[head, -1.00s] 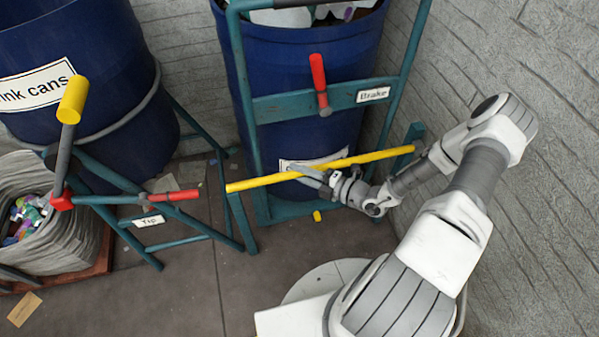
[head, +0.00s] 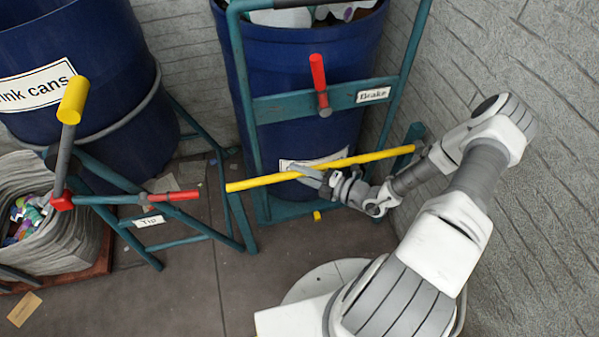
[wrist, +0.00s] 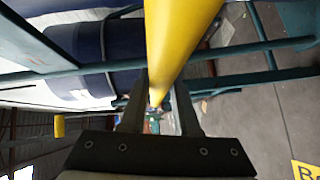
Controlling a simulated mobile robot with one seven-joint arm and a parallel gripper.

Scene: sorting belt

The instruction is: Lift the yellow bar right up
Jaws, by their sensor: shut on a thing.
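The yellow bar (head: 268,179) lies across the front of the teal frame, in front of the middle blue barrel. In the head view it slopes slightly upward to the right, its left end by one teal post and its right end by another. My gripper (head: 300,172) is shut on the bar, left of its middle. In the wrist view the yellow bar (wrist: 180,40) runs between the two fingers of my gripper (wrist: 158,98). The fingers hide part of the bar, and their exact contact is hard to see.
A red handle (head: 318,72) stands above the bar beside the "Brake" label (head: 373,95). A yellow-ended lever (head: 73,100) and a red handle (head: 175,195) are at left, near the "Tip" label (head: 148,221). A grey brick wall (head: 500,60) is close on the right.

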